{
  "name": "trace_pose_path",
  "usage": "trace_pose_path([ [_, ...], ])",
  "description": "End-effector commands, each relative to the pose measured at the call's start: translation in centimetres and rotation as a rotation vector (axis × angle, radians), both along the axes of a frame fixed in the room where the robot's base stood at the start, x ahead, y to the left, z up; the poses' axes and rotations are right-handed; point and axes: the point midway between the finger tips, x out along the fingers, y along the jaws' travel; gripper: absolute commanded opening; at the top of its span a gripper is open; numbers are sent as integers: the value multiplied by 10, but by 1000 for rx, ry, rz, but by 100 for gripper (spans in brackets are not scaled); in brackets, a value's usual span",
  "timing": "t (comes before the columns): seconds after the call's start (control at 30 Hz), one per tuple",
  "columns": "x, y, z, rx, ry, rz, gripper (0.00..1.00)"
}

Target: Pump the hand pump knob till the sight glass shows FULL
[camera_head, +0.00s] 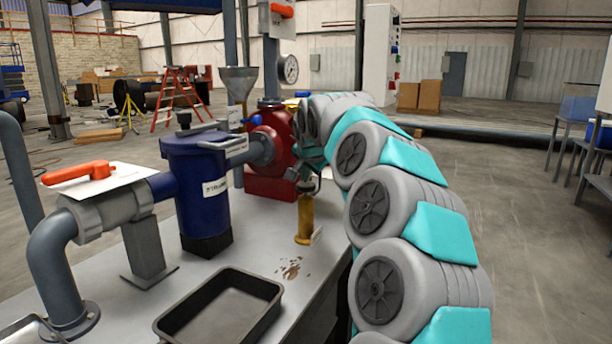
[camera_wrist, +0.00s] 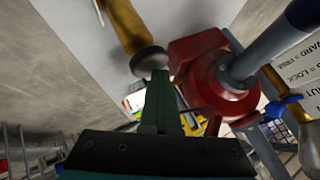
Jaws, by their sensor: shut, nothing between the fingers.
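The brass hand pump (camera_head: 305,218) stands upright on the grey bench, with a dark round knob (camera_head: 307,187) on top. In the wrist view the same brass body (camera_wrist: 125,22) ends in the grey knob (camera_wrist: 149,60). My gripper (camera_wrist: 159,76) is shut and empty, and its tips overlap the knob's lower edge in that view. I cannot tell whether they touch it. In the head view my gripper (camera_head: 308,174) is just above the knob, partly hidden by my arm. I cannot make out a sight glass or its reading.
A red pump housing (camera_head: 270,140) stands just behind the hand pump. A blue strainer (camera_head: 200,190), an orange-handled valve (camera_head: 82,172) and a black tray (camera_head: 222,308) are left on the bench (camera_head: 190,278). A round gauge (camera_head: 289,68) is above. Open floor lies to the right.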

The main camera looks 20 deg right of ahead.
Motion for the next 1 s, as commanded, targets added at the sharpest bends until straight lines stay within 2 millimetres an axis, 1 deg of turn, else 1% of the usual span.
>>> trace_pose_path([
  [0.03,0,0,-3,1,3,1,0],
  [0.4,0,0,-7,1,3,1,0],
  [0.67,0,0,-7,1,3,1,0],
  [0.83,0,0,-3,1,3,1,0],
  [1.0,0,0,6,1,3,-1,0],
])
